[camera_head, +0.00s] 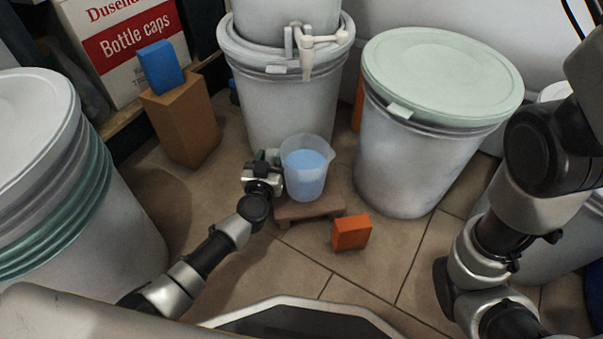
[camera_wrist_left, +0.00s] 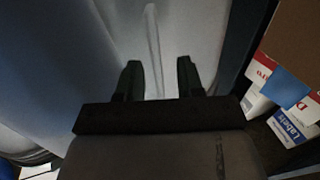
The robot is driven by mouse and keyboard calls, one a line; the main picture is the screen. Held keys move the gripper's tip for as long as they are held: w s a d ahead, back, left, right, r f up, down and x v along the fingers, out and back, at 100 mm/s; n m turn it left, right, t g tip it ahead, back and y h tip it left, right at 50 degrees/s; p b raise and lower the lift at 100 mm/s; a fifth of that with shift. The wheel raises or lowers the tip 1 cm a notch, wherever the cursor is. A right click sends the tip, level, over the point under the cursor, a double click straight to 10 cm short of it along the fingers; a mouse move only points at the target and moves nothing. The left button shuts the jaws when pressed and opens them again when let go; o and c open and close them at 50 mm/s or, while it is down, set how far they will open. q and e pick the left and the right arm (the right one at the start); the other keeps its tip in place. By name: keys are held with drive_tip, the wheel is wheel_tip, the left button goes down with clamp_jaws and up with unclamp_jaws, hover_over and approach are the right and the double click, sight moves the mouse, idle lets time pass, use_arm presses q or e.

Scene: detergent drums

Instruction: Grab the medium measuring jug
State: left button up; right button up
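A translucent measuring jug (camera_head: 306,182) with blue contents stands upright on a low brown wooden stand (camera_head: 325,209), in front of the tap drum. My left gripper (camera_head: 268,160) is at the jug's left side in the head view. In the left wrist view my left gripper (camera_wrist_left: 159,82) has its two dark fingers clearly apart. A pale surface with a thin vertical ridge (camera_wrist_left: 153,45) lies ahead of and between them; I cannot tell whether this is the jug's handle or whether the fingers touch it. My right arm shows at the right, but its gripper is out of view.
A white drum with a tap (camera_head: 290,110) stands behind the jug. A green-lidded drum (camera_head: 410,165) is right of it. An orange block (camera_head: 351,232) lies on the floor in front. A brown box (camera_head: 183,125) with a blue block (camera_head: 160,67) on it stands left.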

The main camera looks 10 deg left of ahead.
use_arm(q)
clamp_jaws()
idle(1.2)
drive_tip(key=shift+r, duration=0.1)
